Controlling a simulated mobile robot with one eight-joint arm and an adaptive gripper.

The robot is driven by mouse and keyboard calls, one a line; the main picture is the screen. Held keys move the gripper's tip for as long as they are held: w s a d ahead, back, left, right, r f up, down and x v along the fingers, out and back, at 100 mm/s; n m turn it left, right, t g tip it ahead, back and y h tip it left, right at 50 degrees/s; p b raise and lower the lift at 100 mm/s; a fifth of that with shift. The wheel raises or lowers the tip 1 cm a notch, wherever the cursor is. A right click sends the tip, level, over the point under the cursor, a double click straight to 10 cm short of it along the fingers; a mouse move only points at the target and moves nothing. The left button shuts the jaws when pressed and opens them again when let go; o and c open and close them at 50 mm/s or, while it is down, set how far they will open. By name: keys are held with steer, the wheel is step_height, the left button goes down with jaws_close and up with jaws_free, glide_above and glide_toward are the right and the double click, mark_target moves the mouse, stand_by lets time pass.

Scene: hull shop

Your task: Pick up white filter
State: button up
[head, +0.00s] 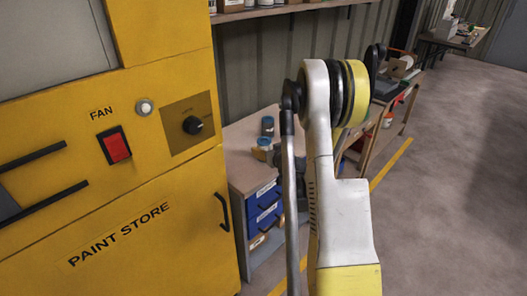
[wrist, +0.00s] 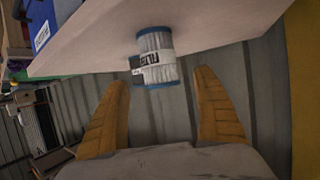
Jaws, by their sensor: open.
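The white filter (wrist: 155,58) shows in the wrist view as a pleated white cylinder with blue end rims and a dark label with white letters. It is at the edge of a pale bench top (wrist: 200,22), which fills the upper part of that view. My gripper (wrist: 161,80) is open, its two yellow fingers apart on either side of the view. The filter appears ahead of the gap between the fingertips, and nothing is held. In the head view my arm hides the gripper, and I cannot tell the filter there for certain.
In the head view, small containers (head: 267,127) stand on a wooden bench top with blue drawers (head: 263,205) below. A yellow paint store cabinet (head: 120,220) stands close on the left. A cluttered workbench (head: 397,112) is behind my arm. The floor (head: 450,190) at right is clear.

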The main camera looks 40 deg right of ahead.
mark_target(267, 148)
steer(key=b+x, duration=0.1)
steer(key=x, duration=0.1)
steer(key=b+x, duration=0.1)
steer(key=x, duration=0.2)
steer(key=shift+s+f, duration=0.15)
steer(key=shift+f, duration=0.1)
steer(key=shift+w+d+b, duration=0.15)
steer(key=shift+w+b, duration=0.2)
steer(key=shift+w, duration=0.1)
steer(key=c, duration=1.3)
